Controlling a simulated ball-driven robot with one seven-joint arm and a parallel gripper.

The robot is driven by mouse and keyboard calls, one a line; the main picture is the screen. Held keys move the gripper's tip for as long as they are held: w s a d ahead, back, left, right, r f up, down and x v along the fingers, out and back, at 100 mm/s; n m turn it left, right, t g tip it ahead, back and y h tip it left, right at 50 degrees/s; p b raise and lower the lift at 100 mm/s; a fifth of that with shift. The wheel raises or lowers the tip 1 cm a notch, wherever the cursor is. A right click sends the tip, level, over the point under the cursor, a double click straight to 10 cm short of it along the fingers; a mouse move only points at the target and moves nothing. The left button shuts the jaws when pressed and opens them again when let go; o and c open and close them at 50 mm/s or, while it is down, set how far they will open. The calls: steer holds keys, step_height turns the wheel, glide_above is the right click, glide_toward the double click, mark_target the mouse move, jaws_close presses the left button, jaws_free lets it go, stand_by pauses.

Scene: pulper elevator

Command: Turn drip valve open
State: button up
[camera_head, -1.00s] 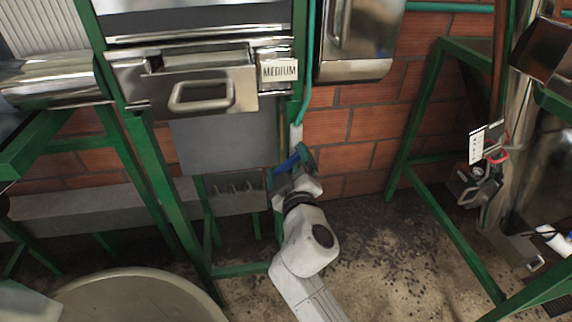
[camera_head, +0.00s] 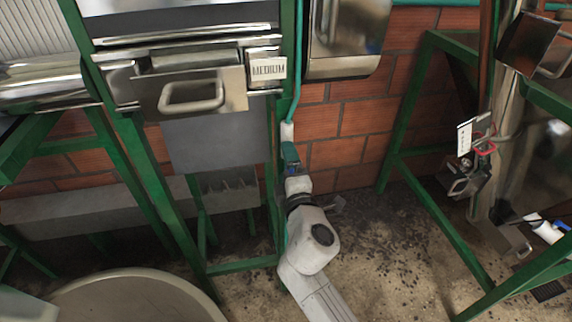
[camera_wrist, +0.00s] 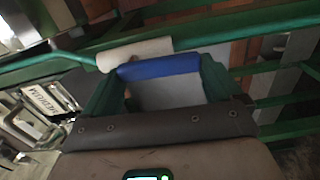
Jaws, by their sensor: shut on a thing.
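The drip valve's blue handle (camera_wrist: 158,66) lies across the wrist view between the two green fingers of my gripper (camera_wrist: 160,82), which is shut on it. The white fitting (camera_wrist: 135,52) of the valve sits just behind the handle. In the head view the white fitting (camera_head: 287,131) ends the thin teal pipe, beside the green frame leg. My gripper (camera_head: 291,158) is just below that fitting, with its fingers seen nearly edge-on. Only a small bit of the blue handle (camera_head: 293,169) shows there; the rest is hidden by my gripper.
A steel drawer (camera_head: 190,95) marked MEDIUM is above and left of the valve. Green frame legs (camera_head: 150,190) stand to the left, and another green frame (camera_head: 405,120) to the right. A round pale basin (camera_head: 135,300) is at the lower left. Brick wall is behind.

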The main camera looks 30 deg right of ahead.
steer(key=shift+f+n, duration=0.15)
steer(key=shift+n, duration=0.15)
stand_by(0.4)
steer(key=o, duration=1.2)
steer(key=shift+c, duration=0.2)
steer(key=shift+s, duration=0.1)
steer(key=b+v, duration=0.1)
steer(key=v, duration=0.9)
steer(key=shift+s+a+b, duration=0.15)
steer(key=shift+s+b, duration=0.15)
steer(key=shift+s, duration=0.05)
steer(key=s+d+f+m+g+h, duration=0.1)
steer(key=s+d+f+m+g, duration=0.7)
steer(key=s+d+f+m, duration=0.15)
steer(key=s+a+f+m+g+y, duration=0.2)
steer(key=s+f+g+y, duration=0.1)
steer(key=s, duration=0.5)
steer(key=s+a+f+m+g+y, duration=0.3)
steer(key=s+f+g, duration=0.2)
steer(key=s+f, duration=0.3)
steer(key=shift+a, duration=0.25)
